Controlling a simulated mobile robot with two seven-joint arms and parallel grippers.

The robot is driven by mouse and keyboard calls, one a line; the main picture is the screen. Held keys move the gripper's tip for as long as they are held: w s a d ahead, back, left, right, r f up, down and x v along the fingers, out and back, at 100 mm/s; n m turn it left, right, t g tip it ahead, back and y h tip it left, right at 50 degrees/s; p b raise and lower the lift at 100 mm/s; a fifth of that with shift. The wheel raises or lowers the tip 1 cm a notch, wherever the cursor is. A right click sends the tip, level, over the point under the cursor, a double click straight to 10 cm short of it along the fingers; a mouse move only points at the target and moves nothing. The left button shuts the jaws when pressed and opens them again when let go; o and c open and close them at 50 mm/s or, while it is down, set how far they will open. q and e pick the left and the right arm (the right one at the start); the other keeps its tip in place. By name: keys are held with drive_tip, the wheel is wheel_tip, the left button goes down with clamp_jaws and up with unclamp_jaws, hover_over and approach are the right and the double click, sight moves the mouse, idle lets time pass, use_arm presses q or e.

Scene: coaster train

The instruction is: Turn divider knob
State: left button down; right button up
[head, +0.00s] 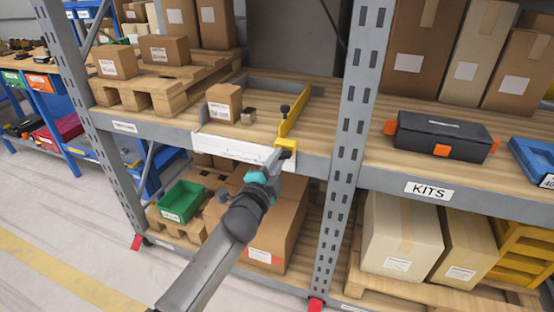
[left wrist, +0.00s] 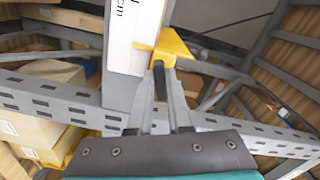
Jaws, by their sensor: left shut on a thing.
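A yellow divider (head: 295,112) stands on the middle shelf, running from front to back, with a black knob (head: 285,109) on its top. My left gripper (head: 281,154) is at the divider's front end, below and in front of the knob, apart from it. In the left wrist view the two fingers of my left gripper (left wrist: 163,72) close on the yellow front piece of the divider (left wrist: 168,43). The knob does not show clearly in that view. My right gripper is not in view.
A white scale strip (head: 232,149) runs along the shelf front left of the divider. A small carton (head: 224,101) and a tiny box (head: 249,116) stand left of the divider. A grey upright (head: 354,130) is close on the right. A black case (head: 440,136) lies beyond it.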

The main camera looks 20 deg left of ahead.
use_arm(q)
drive_tip(key=shift+r, duration=0.15)
drive_tip(key=c, duration=0.8)
unclamp_jaws()
drive_tip(key=shift+w, duration=0.1)
drive_tip(key=shift+c, duration=0.2)
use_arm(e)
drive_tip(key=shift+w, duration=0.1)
use_arm(q)
drive_tip(key=s+p, duration=0.2)
drive_tip(key=s, duration=1.3)
drive_tip(key=shift+s+a+p, duration=0.15)
drive_tip(key=shift+a+p, duration=0.1)
drive_tip(key=shift+p, duration=0.15)
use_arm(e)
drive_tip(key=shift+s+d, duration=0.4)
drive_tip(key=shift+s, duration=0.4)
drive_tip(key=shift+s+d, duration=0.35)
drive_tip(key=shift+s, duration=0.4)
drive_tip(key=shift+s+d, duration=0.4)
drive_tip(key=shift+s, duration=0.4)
use_arm(q)
drive_tip(key=shift+f, duration=0.2)
